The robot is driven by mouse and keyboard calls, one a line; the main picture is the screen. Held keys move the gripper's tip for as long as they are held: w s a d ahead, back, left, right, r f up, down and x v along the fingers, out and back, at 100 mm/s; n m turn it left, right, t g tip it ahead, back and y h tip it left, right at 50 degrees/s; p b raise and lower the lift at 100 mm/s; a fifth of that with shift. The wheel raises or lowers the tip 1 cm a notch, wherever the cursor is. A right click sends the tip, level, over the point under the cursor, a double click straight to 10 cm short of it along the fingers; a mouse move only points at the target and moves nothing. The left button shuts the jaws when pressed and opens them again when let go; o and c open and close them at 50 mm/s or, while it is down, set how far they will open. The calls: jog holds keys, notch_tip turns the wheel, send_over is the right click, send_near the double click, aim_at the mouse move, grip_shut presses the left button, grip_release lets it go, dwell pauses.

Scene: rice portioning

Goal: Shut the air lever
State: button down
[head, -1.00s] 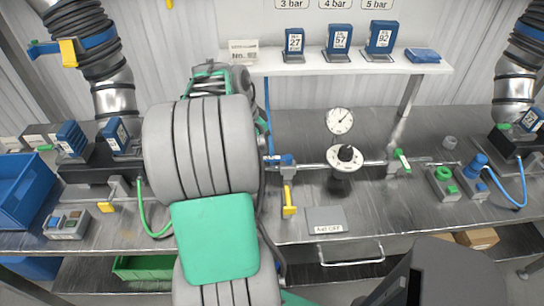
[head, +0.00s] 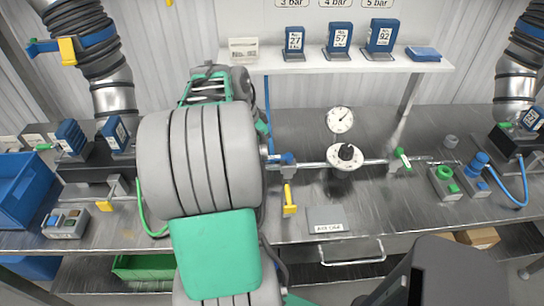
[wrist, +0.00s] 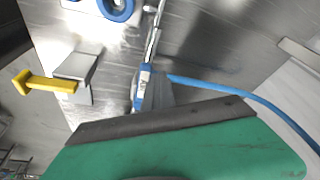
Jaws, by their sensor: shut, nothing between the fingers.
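A small blue valve lever (head: 281,159) sits at the left end of the metal pipe, just right of my arm. It also shows in the wrist view (wrist: 144,78), where a blue hose (wrist: 235,95) runs off beside it. I cannot tell from its angle whether it is open or shut. My gripper (wrist: 160,120) shows in the wrist view as a dark edge on a green body, close below the blue valve; it is shut with nothing in it. Contact with the lever cannot be made out. In the head view my arm hides the fingertips.
A yellow-handled bracket (head: 289,201) stands just in front of the valve. A shelf (head: 330,63) overhangs the back. The bench front has a label plate (head: 326,219).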

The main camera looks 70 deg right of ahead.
jog(key=shift+s+a, duration=0.1)
jog(key=shift+a, duration=0.25)
jog(key=shift+s+a+b, duration=0.35)
jog(key=shift+s+a, duration=0.2)
jog(key=shift+a, duration=0.35)
jog(key=shift+s+a+b, duration=0.3)
jog(key=shift+s+a, duration=0.45)
